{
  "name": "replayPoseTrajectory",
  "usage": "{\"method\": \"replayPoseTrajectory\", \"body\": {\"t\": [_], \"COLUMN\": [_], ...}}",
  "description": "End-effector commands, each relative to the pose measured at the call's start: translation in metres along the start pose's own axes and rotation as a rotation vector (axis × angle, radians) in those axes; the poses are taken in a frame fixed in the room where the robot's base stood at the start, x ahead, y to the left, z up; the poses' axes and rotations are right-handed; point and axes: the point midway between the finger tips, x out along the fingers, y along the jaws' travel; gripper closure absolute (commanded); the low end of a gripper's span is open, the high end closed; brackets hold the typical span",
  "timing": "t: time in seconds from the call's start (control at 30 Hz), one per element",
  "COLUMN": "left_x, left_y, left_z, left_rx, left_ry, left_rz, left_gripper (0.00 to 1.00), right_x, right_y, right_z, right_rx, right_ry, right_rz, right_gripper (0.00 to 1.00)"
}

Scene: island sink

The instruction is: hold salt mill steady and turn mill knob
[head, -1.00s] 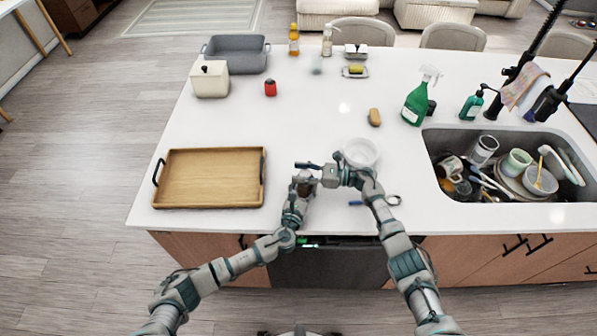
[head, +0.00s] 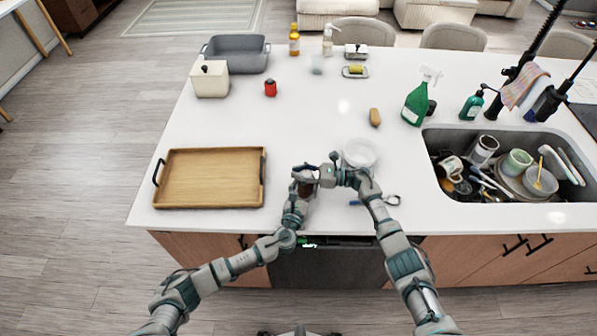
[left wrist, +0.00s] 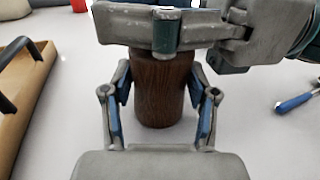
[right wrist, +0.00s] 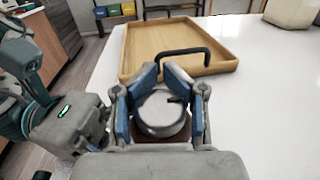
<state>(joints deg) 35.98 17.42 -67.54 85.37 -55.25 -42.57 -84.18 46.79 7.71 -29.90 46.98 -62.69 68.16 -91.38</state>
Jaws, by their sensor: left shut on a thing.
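The salt mill has a dark brown wooden body (left wrist: 165,98), upright on the counter in the left wrist view. My left gripper (left wrist: 161,80) is shut on it, one finger on each side. In the head view, my left gripper (head: 302,190) and the mill are partly hidden by my right gripper (head: 318,172). In the right wrist view, the mill's round silver-grey knob (right wrist: 162,115) lies between the fingers of my right gripper (right wrist: 161,78). I cannot tell whether those fingers press on the knob. My right gripper lies across the mill's top.
A wooden tray (head: 210,180) with black handles is to the left. A white bowl (head: 360,152) stands just behind my right gripper, and a blue-handled tool (head: 360,203) lies nearby. The sink (head: 432,150) full of dishes is at the right. The counter's middle is mostly clear.

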Motion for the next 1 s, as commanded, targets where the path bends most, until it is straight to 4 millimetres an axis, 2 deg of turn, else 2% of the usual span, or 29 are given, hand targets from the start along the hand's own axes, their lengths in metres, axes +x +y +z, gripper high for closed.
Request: {"method": "replayPoseTrajectory", "body": {"t": [0.03, 0.77, 0.8, 0.83, 0.87, 1.0], "left_x": [-0.0002, 0.001, 0.0011, 0.0011, 0.0012, 0.0008], "left_y": [0.0046, 0.0101, 0.0103, 0.0105, 0.0106, 0.0077], "left_z": [-0.0016, -0.0017, -0.0017, -0.0017, -0.0017, -0.0017], "left_rx": [0.002, 0.004, 0.004, 0.004, 0.004, 0.003], "left_ry": [0.002, 0.002, 0.002, 0.002, 0.002, 0.002], "left_rz": [0.01, 0.021, 0.021, 0.022, 0.022, 0.016], "left_gripper": [0.84, 0.84, 0.84, 0.84, 0.84, 0.84], "right_x": [-0.0059, -0.0076, -0.0076, -0.0076, -0.0075, -0.0057], "right_y": [-0.0046, -0.0076, -0.0076, -0.0075, -0.0074, -0.0063], "right_z": [-0.0008, -0.0004, -0.0004, -0.0005, -0.0005, -0.0004], "right_rx": [-0.001, -0.001, -0.001, -0.001, -0.001, -0.001], "right_ry": [0.004, 0.004, 0.004, 0.004, 0.004, 0.004], "right_rz": [-0.016, -0.11, -0.11, -0.11, -0.109, -0.105], "right_gripper": [1.0, 1.0, 0.65, 0.58, 0.52, 0.52]}}
